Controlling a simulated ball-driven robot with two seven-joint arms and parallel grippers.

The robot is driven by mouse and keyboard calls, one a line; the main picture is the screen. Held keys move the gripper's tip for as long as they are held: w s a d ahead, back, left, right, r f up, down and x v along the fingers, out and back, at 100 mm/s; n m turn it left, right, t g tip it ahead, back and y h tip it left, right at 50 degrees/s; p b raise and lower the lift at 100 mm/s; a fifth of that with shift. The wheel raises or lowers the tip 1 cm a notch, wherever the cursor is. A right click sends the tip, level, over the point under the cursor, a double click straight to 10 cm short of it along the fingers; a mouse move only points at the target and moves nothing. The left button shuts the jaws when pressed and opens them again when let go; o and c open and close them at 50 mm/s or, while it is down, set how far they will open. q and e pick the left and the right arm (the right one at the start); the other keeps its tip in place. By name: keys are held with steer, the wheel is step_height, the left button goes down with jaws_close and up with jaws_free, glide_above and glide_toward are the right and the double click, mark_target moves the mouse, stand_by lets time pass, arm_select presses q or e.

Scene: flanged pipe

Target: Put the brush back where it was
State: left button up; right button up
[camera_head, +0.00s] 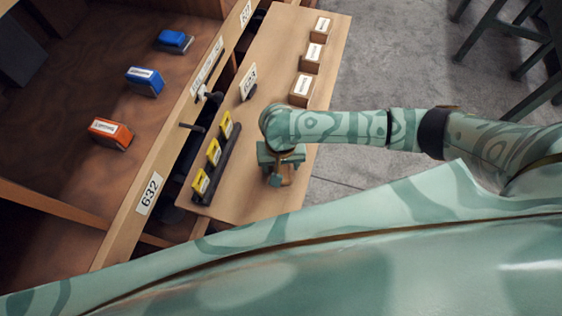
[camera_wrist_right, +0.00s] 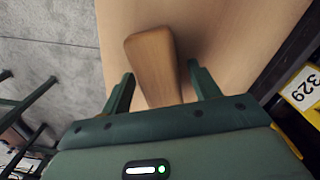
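My right gripper (camera_head: 280,163) is low over the wooden shelf board (camera_head: 238,196), near its right edge. In the right wrist view, its two fingers (camera_wrist_right: 160,72) stand apart on either side of a tapered wooden handle (camera_wrist_right: 151,58). Gaps show between the fingers and the handle, so the gripper looks open. The handle appears to be the brush's; no bristles show, and its near end is hidden by the gripper. A brown bit of it may show beneath the gripper in the head view. My left gripper is not in view.
A dark rack (camera_head: 218,168) with several yellow-labelled pieces stands left of the gripper. Labelled wooden blocks (camera_head: 302,89) line the board farther up. A white card (camera_head: 248,82) stands between. Blue stamps (camera_head: 144,81) and an orange one (camera_head: 110,134) sit in the left compartment.

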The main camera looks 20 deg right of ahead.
steer(key=shift+r, duration=0.2)
step_height(320, 180, up, 12)
steer(key=p, duration=0.5)
steer(key=shift+p, duration=0.4)
steer(key=shift+f, duration=0.1)
